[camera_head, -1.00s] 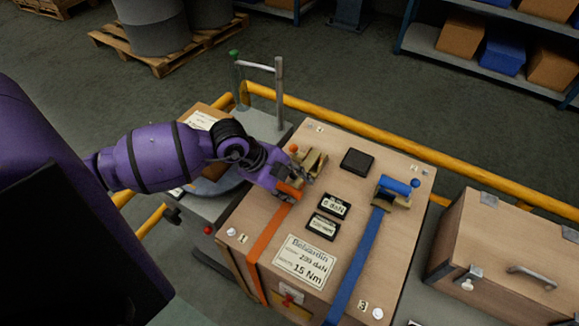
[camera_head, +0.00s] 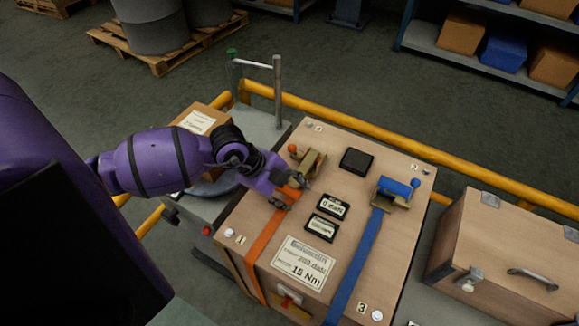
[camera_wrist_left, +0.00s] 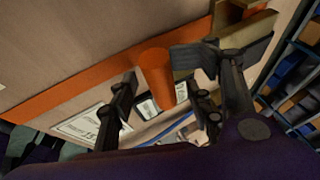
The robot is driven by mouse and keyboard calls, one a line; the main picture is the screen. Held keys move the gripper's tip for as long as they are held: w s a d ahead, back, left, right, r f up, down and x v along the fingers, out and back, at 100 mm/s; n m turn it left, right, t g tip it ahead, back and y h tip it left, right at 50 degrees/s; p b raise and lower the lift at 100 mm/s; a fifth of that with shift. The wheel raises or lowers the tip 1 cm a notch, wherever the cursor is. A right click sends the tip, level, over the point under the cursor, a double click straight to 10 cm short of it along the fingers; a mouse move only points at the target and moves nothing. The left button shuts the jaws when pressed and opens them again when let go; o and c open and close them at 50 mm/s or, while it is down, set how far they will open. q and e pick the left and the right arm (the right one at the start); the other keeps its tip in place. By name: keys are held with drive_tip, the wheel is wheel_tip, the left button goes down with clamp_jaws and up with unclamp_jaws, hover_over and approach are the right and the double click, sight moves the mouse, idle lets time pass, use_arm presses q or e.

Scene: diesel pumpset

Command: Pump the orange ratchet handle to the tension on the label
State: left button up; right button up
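The orange ratchet (camera_head: 309,163) sits on a wooden crate (camera_head: 262,170), with an orange strap (camera_head: 264,244) running to the crate's front edge. My left gripper (camera_head: 293,192) is over the near side of this ratchet. In the left wrist view its fingers (camera_wrist_left: 163,98) stand apart, with the orange handle (camera_wrist_left: 156,74) between them; I cannot tell whether either finger touches it. A white label (camera_head: 304,262) on the crate shows a daN figure, roughly 200, and 15 Nm. A small display (camera_head: 332,206) appears to read 0 daN. My right gripper is not in view.
A blue ratchet (camera_head: 396,192) with a blue strap (camera_head: 357,262) is on the crate's right side. A second dark display (camera_head: 322,228) and a black box (camera_head: 356,161) lie between the straps. A wooden case (camera_head: 505,255) stands at right. A yellow rail (camera_head: 345,122) runs behind.

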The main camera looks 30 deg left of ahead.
use_arm(q)
drive_tip(key=shift+s+a, duration=0.1)
drive_tip(key=shift+s, duration=0.05)
drive_tip(key=v, duration=1.1)
drive_tip(key=shift+r, duration=0.4)
drive_tip(key=shift+a, duration=0.1)
